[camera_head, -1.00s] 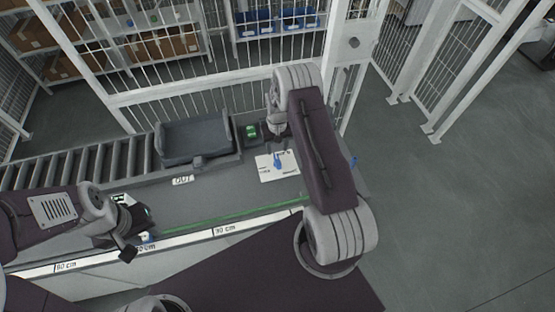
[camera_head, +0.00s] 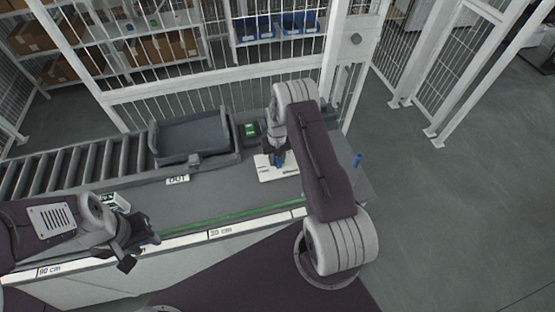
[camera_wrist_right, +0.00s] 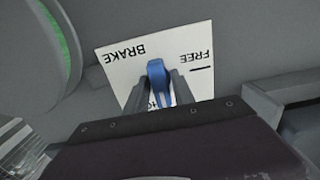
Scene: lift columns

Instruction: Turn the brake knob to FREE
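The blue brake knob (camera_wrist_right: 157,72) stands on a white plate (camera_wrist_right: 118,66) in the right wrist view. The plate reads BRAKE and FREE, with a black tick by FREE; lettering starting "HO" is partly hidden behind the knob and fingers. My right gripper (camera_wrist_right: 160,82) has one finger on each side of the knob, with a narrow gap visible; firm contact cannot be seen. In the head view the right gripper (camera_head: 275,158) is over the plate (camera_head: 283,174), largely covering the knob. My left gripper (camera_head: 140,250) hangs over the bench's front edge at left, its fingers unclear.
A grey tray (camera_head: 190,140) sits at the end of a roller conveyor (camera_head: 85,165), beside a green button box (camera_head: 250,130). A small blue object (camera_head: 357,160) is at the bench's right end. A white mesh fence (camera_head: 220,92) stands behind.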

